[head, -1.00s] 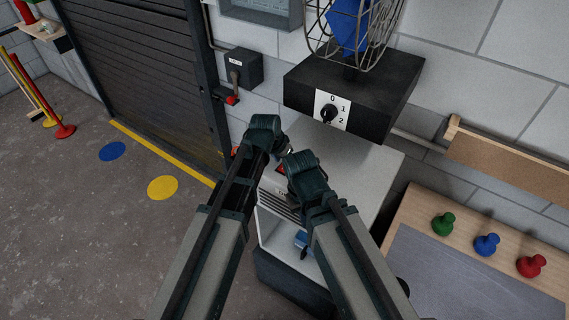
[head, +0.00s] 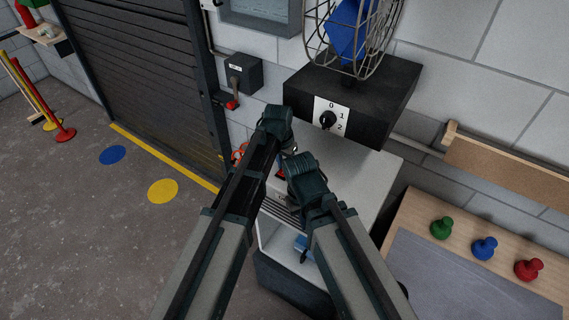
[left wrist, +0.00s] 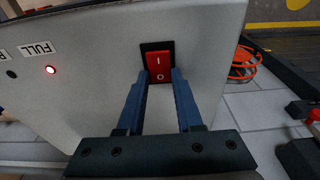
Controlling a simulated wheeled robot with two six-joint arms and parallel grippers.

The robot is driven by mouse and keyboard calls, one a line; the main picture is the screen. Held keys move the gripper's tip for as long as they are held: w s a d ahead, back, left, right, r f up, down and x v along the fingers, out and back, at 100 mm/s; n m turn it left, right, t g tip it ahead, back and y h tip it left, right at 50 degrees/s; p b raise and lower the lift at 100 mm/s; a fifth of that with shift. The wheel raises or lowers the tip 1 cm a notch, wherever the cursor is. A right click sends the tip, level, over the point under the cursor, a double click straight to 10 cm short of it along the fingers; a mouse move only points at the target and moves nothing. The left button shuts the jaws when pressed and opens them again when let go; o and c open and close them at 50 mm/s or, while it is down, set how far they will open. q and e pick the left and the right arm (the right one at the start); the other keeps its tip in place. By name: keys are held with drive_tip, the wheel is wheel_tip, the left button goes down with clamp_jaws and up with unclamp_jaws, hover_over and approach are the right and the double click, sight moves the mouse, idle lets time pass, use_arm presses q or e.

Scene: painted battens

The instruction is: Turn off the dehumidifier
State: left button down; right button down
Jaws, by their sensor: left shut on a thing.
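The dehumidifier (head: 372,163) is a pale grey box below the fan's black base, partly hidden behind my arms. Its red rocker switch (left wrist: 160,67), marked I and O in a black surround, is on its panel; a bit of red shows between my arms in the head view (head: 280,174). My left gripper (left wrist: 160,78) is shut on the switch, one blue finger at each side.
A fan base with a 0-1-2 dial (head: 328,119) stands above. A lever box (head: 241,73) is on the wall. An orange cable (left wrist: 243,65) lies beside the dehumidifier. A bench with green, blue and red knobs (head: 484,247) is at the right.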

sight(282, 173)
idle(0.3)
use_arm(q)
drive_tip(key=c, duration=0.6)
unclamp_jaws()
drive_tip(key=shift+o, duration=0.2)
drive_tip(key=shift+r, duration=0.15)
wheel_tip(282, 173, up, 14)
drive_tip(key=s+a+p, duration=0.1)
drive_tip(key=p, duration=1.2)
drive_tip(key=shift+s+f+p, duration=0.25)
drive_tip(key=shift+p, duration=0.1)
drive_tip(key=shift+f, duration=0.1)
